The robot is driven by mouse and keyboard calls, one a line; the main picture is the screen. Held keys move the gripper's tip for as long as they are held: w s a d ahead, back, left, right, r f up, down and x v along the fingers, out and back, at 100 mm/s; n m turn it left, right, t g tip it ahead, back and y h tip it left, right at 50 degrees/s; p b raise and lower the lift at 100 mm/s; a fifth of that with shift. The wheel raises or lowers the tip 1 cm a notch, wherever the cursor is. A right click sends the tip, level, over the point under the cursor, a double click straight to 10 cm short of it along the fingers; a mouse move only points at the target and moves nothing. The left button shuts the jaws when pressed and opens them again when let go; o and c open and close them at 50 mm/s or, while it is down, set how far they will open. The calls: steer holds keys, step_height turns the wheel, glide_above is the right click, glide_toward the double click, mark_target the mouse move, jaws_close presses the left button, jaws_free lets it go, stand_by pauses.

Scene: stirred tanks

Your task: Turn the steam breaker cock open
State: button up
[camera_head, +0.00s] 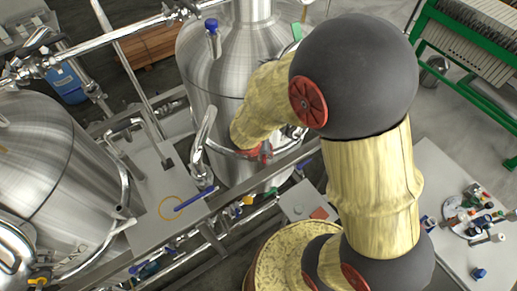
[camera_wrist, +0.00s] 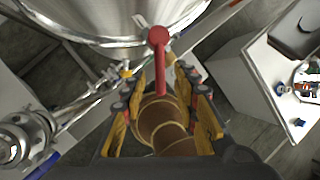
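A cock with a red lever (camera_wrist: 159,48) and a brown, brass-like round body (camera_wrist: 160,118) shows in the wrist view. Its lever points up the picture, towards the steel tank, and ends in a round knob. I take it for the steam breaker cock; no label shows. My gripper (camera_wrist: 160,80) is open, with one yellow and grey finger on each side of the lever and body. Whether a finger touches the lever, I cannot tell. In the head view my arm hides most of the gripper, and the cock cannot be made out clearly.
A steel tank (camera_head: 215,75) stands just beyond my gripper; another (camera_head: 50,165) stands at left. Pipes and a grey platform (camera_head: 160,205) lie between them. A white table (camera_head: 450,240) with small parts is at right. Green-framed equipment (camera_head: 440,70) stands at the back right.

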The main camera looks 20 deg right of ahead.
steer(key=v, duration=0.9)
steer(key=shift+a+r, duration=0.15)
steer(key=shift+r, duration=0.15)
steer(key=shift+s, duration=0.15)
steer(key=shift+c, duration=0.2)
